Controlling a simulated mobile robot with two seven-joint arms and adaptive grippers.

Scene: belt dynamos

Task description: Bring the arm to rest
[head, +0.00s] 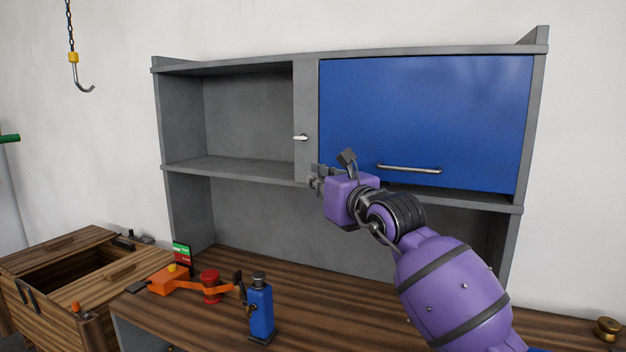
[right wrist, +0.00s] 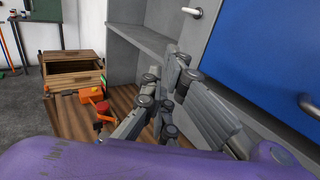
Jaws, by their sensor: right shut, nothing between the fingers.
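My right arm (head: 450,285) is purple and reaches up from the lower right in the head view. Its gripper (head: 318,180) is raised in front of the grey cabinet, near the lower left corner of the blue door. In the right wrist view the grey fingers (right wrist: 150,115) show large in the middle, shut with nothing held. I cannot tell from these views how far the fingers are from the cabinet. My left gripper shows in neither view.
The cabinet (head: 185,120) has an open shelf on the left and a closed blue door (head: 430,110). On the wooden worktop (head: 310,300) stand a blue bottle-like device (head: 262,308) and an orange-and-red tool (head: 210,285). A wooden crate (head: 50,300) is at left. A hook (head: 83,85) hangs upper left.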

